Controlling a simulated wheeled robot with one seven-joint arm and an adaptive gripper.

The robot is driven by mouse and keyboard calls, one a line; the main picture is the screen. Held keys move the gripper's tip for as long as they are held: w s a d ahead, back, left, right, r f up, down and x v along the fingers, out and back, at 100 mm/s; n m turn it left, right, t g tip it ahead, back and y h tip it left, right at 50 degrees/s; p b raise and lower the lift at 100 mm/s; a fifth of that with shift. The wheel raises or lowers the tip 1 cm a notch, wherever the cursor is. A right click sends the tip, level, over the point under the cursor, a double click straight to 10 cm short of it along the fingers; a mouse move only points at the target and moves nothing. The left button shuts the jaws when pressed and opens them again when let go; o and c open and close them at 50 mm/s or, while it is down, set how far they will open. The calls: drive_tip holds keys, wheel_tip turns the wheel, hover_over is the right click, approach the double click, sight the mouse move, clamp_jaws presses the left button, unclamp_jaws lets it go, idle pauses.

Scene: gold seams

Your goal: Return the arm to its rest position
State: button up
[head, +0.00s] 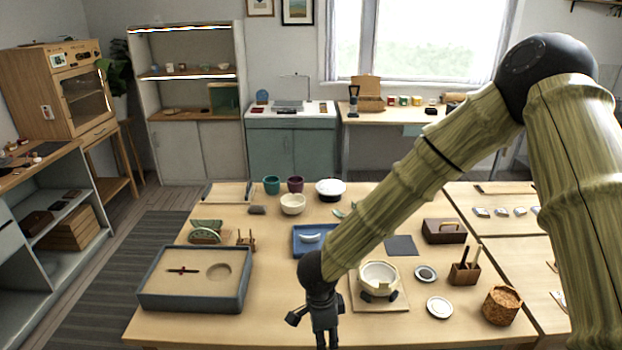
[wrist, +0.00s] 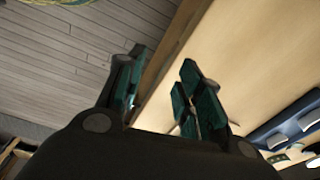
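My arm, with pale green bamboo-like links, reaches in from the right side of the head view and bends down over the front of the table. My gripper (head: 322,318) hangs near the table's front edge, left of a cream bowl (head: 379,275) on a square board. In the wrist view my gripper (wrist: 160,90) has its two dark fingers with teal pads spread apart. Nothing is between them. Below the fingers the wrist view shows the wooden floor and the table's edge.
The wooden table (head: 270,325) holds a grey-rimmed tray (head: 150,292) at left, a blue tray (head: 302,240) in the middle, a brown box (head: 444,231), a tool holder (head: 465,273) and a cork pot (head: 501,305) at right. A shelf unit stands at far left. Bare tabletop lies along the front.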

drive_tip(key=s+d+f+n+t+h, duration=0.1)
drive_tip(key=s+d+f+n, duration=0.35)
drive_tip(key=d+f, duration=0.3)
drive_tip(key=s+d+f+n+h, duration=0.1)
drive_tip(key=s+d+f+n, duration=0.2)
drive_tip(key=s+d+f, duration=0.45)
drive_tip(key=s+d+f+n+y, duration=0.1)
drive_tip(key=s+f+n, duration=0.3)
drive_tip(key=s, duration=0.4)
drive_tip(key=s+d+f+n+g+y+b, duration=0.1)
drive_tip(key=s+d+f+n, duration=0.2)
drive_tip(key=s, duration=0.5)
drive_tip(key=shift+d+f+n+y, duration=0.2)
drive_tip(key=shift+f+n+y, duration=0.15)
drive_tip(key=shift+f+y, duration=0.05)
